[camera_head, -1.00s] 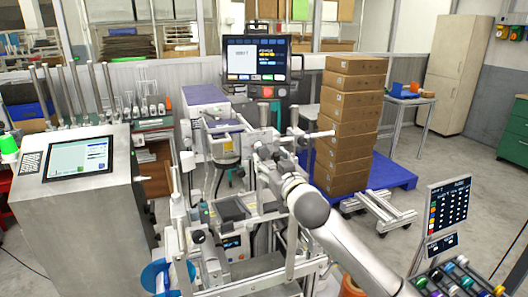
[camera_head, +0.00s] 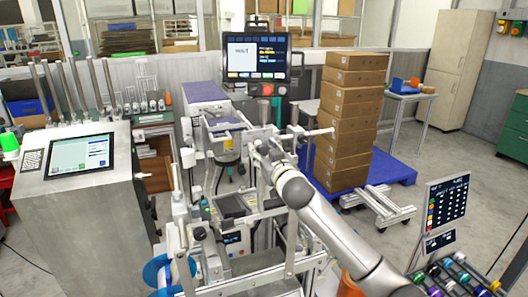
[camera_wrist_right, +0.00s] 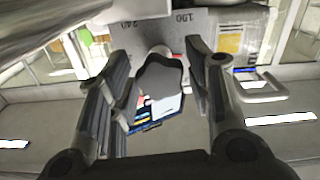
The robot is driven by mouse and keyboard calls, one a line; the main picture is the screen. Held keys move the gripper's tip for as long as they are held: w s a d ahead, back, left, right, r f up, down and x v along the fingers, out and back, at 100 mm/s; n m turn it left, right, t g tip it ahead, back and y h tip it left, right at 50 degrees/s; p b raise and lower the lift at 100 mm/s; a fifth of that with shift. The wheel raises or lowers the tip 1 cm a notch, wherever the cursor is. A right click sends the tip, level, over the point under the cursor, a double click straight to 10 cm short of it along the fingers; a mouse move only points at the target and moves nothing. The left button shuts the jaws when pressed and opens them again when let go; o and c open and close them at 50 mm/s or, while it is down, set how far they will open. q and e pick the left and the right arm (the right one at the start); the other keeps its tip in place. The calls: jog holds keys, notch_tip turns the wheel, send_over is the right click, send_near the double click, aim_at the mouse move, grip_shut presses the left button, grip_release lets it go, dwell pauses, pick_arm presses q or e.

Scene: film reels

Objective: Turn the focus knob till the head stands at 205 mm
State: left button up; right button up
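In the right wrist view, a dark grey lobed knob (camera_wrist_right: 162,80) sits between the two fingers of my right gripper (camera_wrist_right: 160,72). The fingers are apart on either side of it, with narrow gaps showing. Behind the knob is a pale scale plate (camera_wrist_right: 215,32) with upside-down numbers that look like 240 and 190. I cannot make out the head's exact reading. In the head view, my right gripper (camera_head: 262,150) is at the upper part of the metal machine (camera_head: 235,205); the knob is hidden there. My left gripper is not in view.
A monitor (camera_head: 256,58) stands behind the machine. Stacked cardboard boxes (camera_head: 348,120) rest on a blue pallet (camera_head: 395,170) to the right. A steel cabinet with a touchscreen (camera_head: 80,156) stands left. A small display (camera_head: 447,202) and rollers (camera_head: 455,270) are at the lower right.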

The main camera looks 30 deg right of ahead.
jog(key=c, duration=0.6)
jog(key=shift+c, duration=0.2)
